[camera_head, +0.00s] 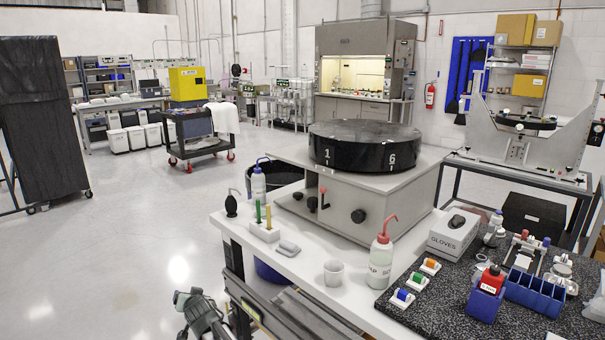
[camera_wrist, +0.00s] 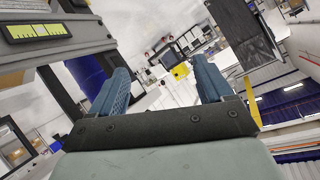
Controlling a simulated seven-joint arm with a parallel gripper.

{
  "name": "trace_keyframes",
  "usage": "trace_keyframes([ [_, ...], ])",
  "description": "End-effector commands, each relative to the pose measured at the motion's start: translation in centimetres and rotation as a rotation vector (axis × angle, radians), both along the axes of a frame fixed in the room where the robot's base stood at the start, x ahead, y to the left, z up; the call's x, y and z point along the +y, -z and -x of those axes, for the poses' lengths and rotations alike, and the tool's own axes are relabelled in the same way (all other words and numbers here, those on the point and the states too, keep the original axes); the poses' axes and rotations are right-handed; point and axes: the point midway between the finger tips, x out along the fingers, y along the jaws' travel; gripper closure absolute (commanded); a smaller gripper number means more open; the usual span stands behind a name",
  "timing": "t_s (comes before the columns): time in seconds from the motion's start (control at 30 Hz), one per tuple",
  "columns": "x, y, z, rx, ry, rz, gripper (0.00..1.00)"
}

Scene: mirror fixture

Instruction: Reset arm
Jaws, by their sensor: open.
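My gripper (camera_wrist: 160,85) shows in the wrist view with its two blue-grey fingers spread wide apart and nothing between them. In the head view my arm (camera_head: 200,312) is at the bottom, left of the white workbench (camera_head: 300,262) and close to its front corner. The fingertips cannot be made out clearly there. The wrist view is tilted and looks out over the room, with the floor and distant furniture beyond the fingers.
The bench holds a grey machine with a black round top (camera_head: 365,145), a wash bottle (camera_head: 380,262), a white cup (camera_head: 333,272), a glove box (camera_head: 453,232) and a blue rack (camera_head: 534,292). A black cart (camera_head: 195,138) stands farther back. The floor (camera_head: 130,240) at left is open.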

Motion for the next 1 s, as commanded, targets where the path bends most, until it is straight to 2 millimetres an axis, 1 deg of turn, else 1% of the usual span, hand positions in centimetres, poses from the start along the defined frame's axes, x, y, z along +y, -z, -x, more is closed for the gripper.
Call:
trace_keyframes([
  [0.03, 1.3, 2.2, 2.3, 0.034, -0.032, 0.036, 0.20],
  [0.07, 1.7, 3.3, 3.4, 0.054, -0.046, 0.058, 0.20],
  [0.1, 2.3, 4.9, 4.9, 0.078, -0.067, 0.087, 0.20],
  [0.17, 2.7, 7.2, 6.9, 0.117, -0.094, 0.130, 0.20],
  [0.2, 2.7, 8.8, 8.2, 0.142, -0.111, 0.161, 0.20],
  [0.27, 2.3, 11.2, 9.9, 0.182, -0.131, 0.207, 0.20],
  [0.3, 1.6, 12.8, 10.8, 0.207, -0.142, 0.237, 0.20],
  [0.37, 0.3, 15.0, 12.0, 0.246, -0.151, 0.280, 0.20],
  [0.4, -0.9, 16.5, 12.6, 0.272, -0.153, 0.307, 0.20],
  [0.47, -3.0, 18.6, 13.3, 0.312, -0.152, 0.347, 0.20],
  [0.5, -4.7, 20.0, 13.7, 0.339, -0.149, 0.374, 0.20],
  [0.57, -7.4, 22.0, 14.2, 0.382, -0.140, 0.409, 0.20],
  [0.6, -9.4, 23.3, 14.5, 0.412, -0.132, 0.432, 0.20],
  [0.67, -12.5, 25.2, 15.0, 0.457, -0.119, 0.466, 0.20],
  [0.7, -14.5, 26.4, 15.5, 0.488, -0.110, 0.487, 0.20],
  [0.77, -17.7, 28.1, 16.3, 0.538, -0.095, 0.517, 0.20],
  [0.8, -19.9, 29.2, 16.9, 0.571, -0.087, 0.536, 0.20],
  [0.87, -23.0, 30.8, 18.0, 0.625, -0.074, 0.561, 0.20],
  [0.9, -25.1, 31.8, 18.9, 0.661, -0.068, 0.577, 0.20],
  [0.97, -28.2, 33.2, 20.4, 0.719, -0.058, 0.599, 0.20],
  [1.0, -30.2, 34.1, 21.5, 0.757, -0.051, 0.612, 0.20],
])
